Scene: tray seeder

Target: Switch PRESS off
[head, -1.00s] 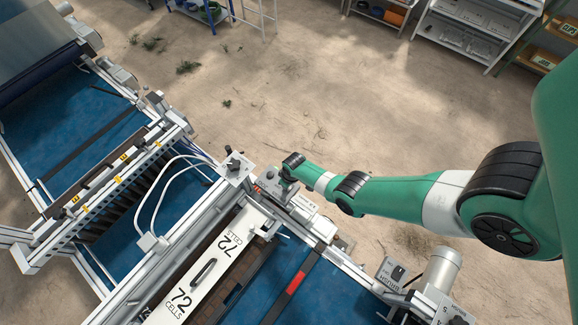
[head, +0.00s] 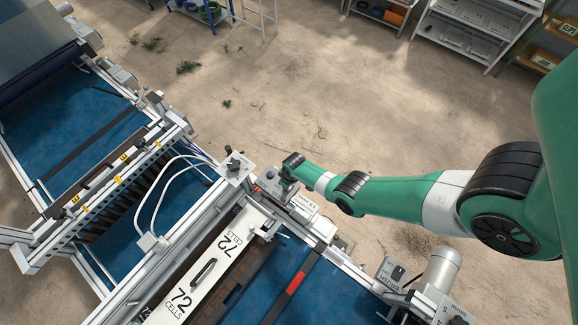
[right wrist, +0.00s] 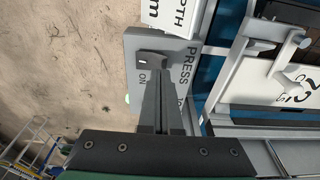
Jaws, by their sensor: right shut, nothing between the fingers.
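The PRESS switch panel (right wrist: 190,85) is a grey plate in the right wrist view, with PRESS and ON printed on it. A dark rotary knob (right wrist: 150,57) sits on it, with a small white mark at its left end near the word ON. A second label at the right is partly hidden. My right gripper (right wrist: 159,85) is shut and empty, its fingertips at the knob; I cannot tell whether they touch it. In the head view the small grey switch box (head: 268,177) stands on the machine's rail at my right arm's tip. My left gripper is out of view.
A white 72 CELLS plate (head: 187,290) and the blue conveyor belt (head: 262,296) lie beside the rail. Another switch box (head: 392,272) stands at the lower right. Bare floor (head: 330,90) lies beyond.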

